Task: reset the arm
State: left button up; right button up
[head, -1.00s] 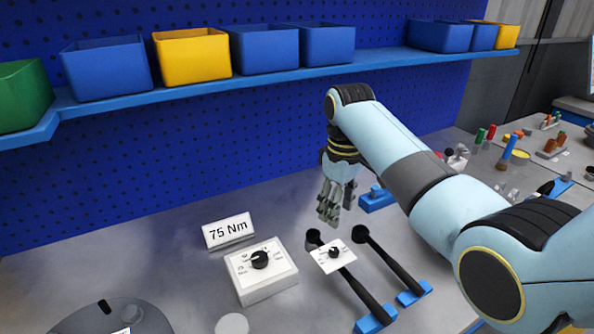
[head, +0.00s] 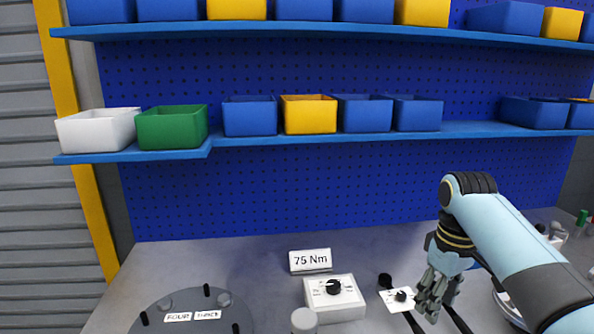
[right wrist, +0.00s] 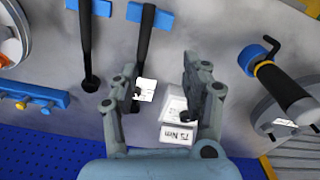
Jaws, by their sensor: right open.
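My right arm reaches in from the right in the head view. Its pale blue and grey right gripper (head: 432,304) hangs fingers-down over the bench, just right of a small white dial card (head: 398,299). In the right wrist view the right gripper (right wrist: 158,82) has its two fingers spread apart with nothing between them. The dial card (right wrist: 146,90) and a white dial box (right wrist: 172,108) lie below, beyond the fingers. My left gripper is not in view.
A 75 Nm sign (head: 310,260) stands behind the dial box (head: 334,298). Two black-handled tools (right wrist: 144,40) lie on the bench near the gripper. A round grey plate (head: 180,312) lies at left. Shelves with bins (head: 309,114) run above; the bench's left-back part is clear.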

jog(key=s+d+f+m+t, duration=0.1)
jog(key=s+f, duration=0.1)
jog(key=s, duration=0.5)
jog(key=s+d+f+m+t, duration=0.1)
jog(key=s+f, duration=0.1)
jog(key=s, duration=0.5)
jog(key=s+r+m+t+h, duration=0.1)
jog(key=s+r, duration=0.3)
jog(key=s, duration=0.4)
jog(key=s+r+m+t, duration=0.1)
jog(key=s+r, duration=0.3)
jog(key=s, duration=0.4)
notch_tip(320, 180, down, 35)
jog(key=s+d+g+b, duration=0.2)
jog(key=b, duration=0.8)
pick_arm(q)
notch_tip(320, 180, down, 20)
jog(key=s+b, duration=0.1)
jog(key=b, duration=0.8)
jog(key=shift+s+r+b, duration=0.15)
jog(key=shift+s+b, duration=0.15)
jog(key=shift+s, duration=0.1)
pick_arm(e)
jog(key=s+f, duration=0.9)
jog(key=f, duration=0.4)
jog(key=s+f+g, duration=0.1)
jog(key=s+f, duration=0.9)
jog(key=f, duration=0.4)
jog(key=shift+d+m, duration=0.3)
jog(key=shift+d, duration=0.1)
